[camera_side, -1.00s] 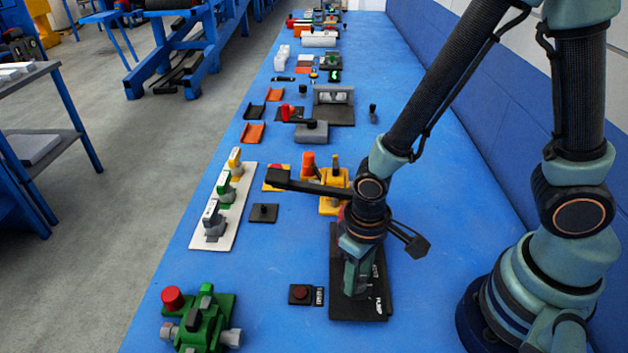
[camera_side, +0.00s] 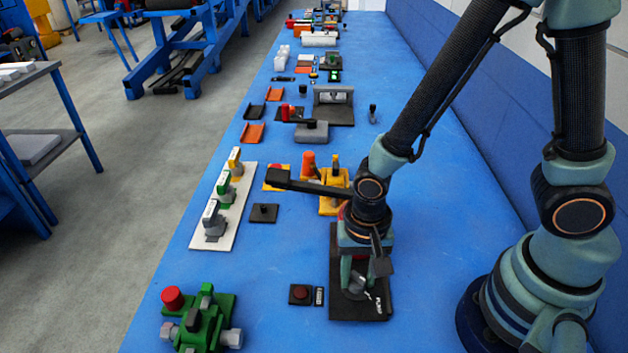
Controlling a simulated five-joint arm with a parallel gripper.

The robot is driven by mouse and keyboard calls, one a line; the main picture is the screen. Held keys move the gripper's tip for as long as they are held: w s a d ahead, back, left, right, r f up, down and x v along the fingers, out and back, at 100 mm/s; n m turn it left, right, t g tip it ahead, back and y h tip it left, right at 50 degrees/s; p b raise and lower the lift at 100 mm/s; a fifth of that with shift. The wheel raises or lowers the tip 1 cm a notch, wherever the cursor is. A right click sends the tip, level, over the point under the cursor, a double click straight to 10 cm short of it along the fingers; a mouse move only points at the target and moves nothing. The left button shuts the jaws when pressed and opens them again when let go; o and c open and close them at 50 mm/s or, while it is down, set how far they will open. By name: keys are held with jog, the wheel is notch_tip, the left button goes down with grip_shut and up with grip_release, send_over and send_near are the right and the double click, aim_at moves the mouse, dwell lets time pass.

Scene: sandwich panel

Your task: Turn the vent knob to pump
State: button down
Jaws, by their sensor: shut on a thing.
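The vent knob's black panel (camera_side: 345,308) lies flat on the blue bench, with white lettering, partly hidden, at its right edge. The grey knob (camera_side: 357,284) stands on this panel between my fingers. My gripper (camera_side: 357,288) points straight down over the panel and is shut on the knob, with one teal finger at the knob's left and the other side partly covered by a dark part of my wrist. The knob's pointer and the mark it faces are too small and too covered to read.
A small black plate with a dark red button (camera_side: 300,292) sits just left of the panel. A green valve block (camera_side: 203,322) is at the front left. A white panel with several levers (camera_side: 223,228) lies further back left. Yellow fixtures (camera_side: 330,204) stand close behind my gripper.

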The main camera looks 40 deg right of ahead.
aim_at(359, 276)
jog(key=shift+m, duration=0.5)
jog(key=shift+c, duration=2.3)
grip_release()
notch_tip(359, 276, up, 12)
jog(key=shift+r, duration=0.1)
jog(key=w+d+r+n+t, duration=0.2)
jog(key=d+r+n, duration=0.2)
jog(key=d+r, duration=0.1)
jog(key=w+d+r+n+t, duration=0.3)
jog(key=d+r+n, duration=0.2)
jog(key=d+r, duration=0.1)
jog(key=shift+d+t, duration=0.3)
jog(key=shift+d, duration=0.55)
